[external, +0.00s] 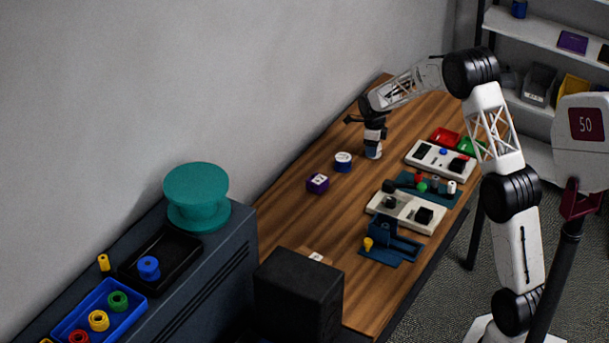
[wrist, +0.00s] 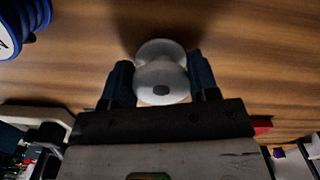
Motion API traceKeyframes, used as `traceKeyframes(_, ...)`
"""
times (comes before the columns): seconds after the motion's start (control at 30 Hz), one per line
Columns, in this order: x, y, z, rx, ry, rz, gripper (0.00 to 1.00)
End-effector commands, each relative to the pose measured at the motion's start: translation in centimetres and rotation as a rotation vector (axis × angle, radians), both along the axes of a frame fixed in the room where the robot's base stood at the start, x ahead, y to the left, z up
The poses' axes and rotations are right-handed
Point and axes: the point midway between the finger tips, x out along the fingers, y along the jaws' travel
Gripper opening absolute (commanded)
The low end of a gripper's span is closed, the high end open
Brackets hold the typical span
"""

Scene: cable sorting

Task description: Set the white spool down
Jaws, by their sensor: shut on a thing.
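The white spool (wrist: 160,80) sits between the two dark blue fingers of my gripper (wrist: 160,85) in the wrist view, with its end facing the camera. My gripper is shut on it. In the external view my gripper (external: 373,140) points down over the far part of the wooden table, and the white spool (external: 373,153) shows at its fingertips, at or just above the tabletop. I cannot tell whether the spool touches the wood.
White trays (external: 440,159) with small parts lie to the right. The wood (external: 300,225) nearer the camera is mostly clear.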

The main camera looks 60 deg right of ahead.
Motion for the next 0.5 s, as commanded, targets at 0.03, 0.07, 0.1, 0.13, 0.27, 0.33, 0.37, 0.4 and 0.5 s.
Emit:
traceKeyframes(0.03,0.01,0.00,0.02,0.000,0.000,0.000,0.32)
traceKeyframes(0.07,0.01,0.00,0.02,0.000,0.000,0.000,0.32)
traceKeyframes(0.1,0.01,0.00,0.02,0.000,0.000,0.000,0.32)
traceKeyframes(0.13,0.01,0.00,0.00,0.000,0.000,0.000,0.32)
traceKeyframes(0.27,0.01,-0.01,-0.22,0.000,0.000,0.000,0.32)
traceKeyframes(0.33,0.01,-0.02,-0.23,0.000,0.000,0.000,0.61)
traceKeyframes(0.37,0.01,-0.01,-0.23,0.000,0.000,0.000,0.66)
traceKeyframes(0.4,0.01,-0.01,-0.23,0.000,0.000,0.000,0.72)
traceKeyframes(0.5,0.01,-0.01,-0.24,0.000,0.000,0.000,0.80)
